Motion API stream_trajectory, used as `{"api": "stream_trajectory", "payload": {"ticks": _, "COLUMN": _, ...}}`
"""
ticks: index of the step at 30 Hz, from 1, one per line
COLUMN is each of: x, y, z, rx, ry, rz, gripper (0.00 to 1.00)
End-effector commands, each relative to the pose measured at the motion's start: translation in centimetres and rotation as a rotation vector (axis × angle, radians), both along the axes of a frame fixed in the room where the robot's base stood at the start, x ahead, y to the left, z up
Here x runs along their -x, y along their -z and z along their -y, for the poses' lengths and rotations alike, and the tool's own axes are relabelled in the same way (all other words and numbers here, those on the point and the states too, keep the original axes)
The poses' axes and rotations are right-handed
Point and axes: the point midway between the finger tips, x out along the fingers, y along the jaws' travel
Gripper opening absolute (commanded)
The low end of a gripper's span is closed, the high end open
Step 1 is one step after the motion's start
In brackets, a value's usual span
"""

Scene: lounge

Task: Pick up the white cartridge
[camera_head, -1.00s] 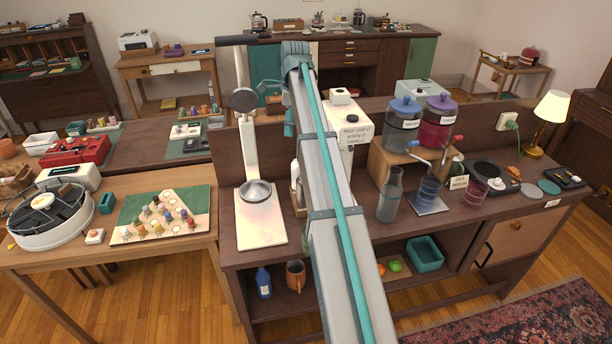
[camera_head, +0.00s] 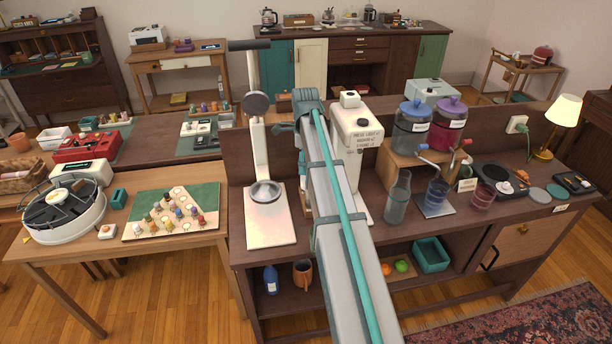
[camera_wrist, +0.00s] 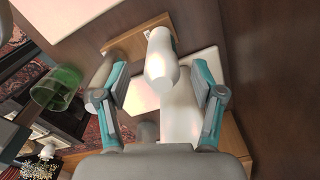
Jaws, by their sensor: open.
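A white, bottle-shaped object with a rounded end, which looks like the white cartridge (camera_wrist: 160,58), shows in the wrist view between and beyond my fingers. My gripper (camera_wrist: 159,72) is open, with one teal-and-grey finger on each side of it. I cannot tell whether either finger touches it. In the head view my arm covers the cartridge's place on the counter, and the fingers are hidden there.
A wooden stand (camera_wrist: 140,37) lies close by the cartridge. In the head view, a white dispenser machine (camera_head: 357,135) stands right of my arm, and a lever press (camera_head: 259,135) stands left. A glass bottle (camera_head: 398,200) and drink jars (camera_head: 412,130) are farther right.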

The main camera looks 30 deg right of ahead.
Motion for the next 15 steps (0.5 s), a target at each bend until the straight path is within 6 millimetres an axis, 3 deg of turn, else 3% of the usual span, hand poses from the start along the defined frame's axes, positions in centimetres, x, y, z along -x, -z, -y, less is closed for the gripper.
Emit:
{"api": "stream_trajectory", "payload": {"ticks": 9, "x": 0.0, "y": 3.4, "z": 0.2, "rx": -0.001, "ry": 0.0, "rz": -0.001, "gripper": 0.68}}
{"api": "stream_trajectory", "payload": {"ticks": 15, "x": 0.0, "y": 3.8, "z": 0.2, "rx": 0.001, "ry": 0.0, "rz": 0.001, "gripper": 0.68}}
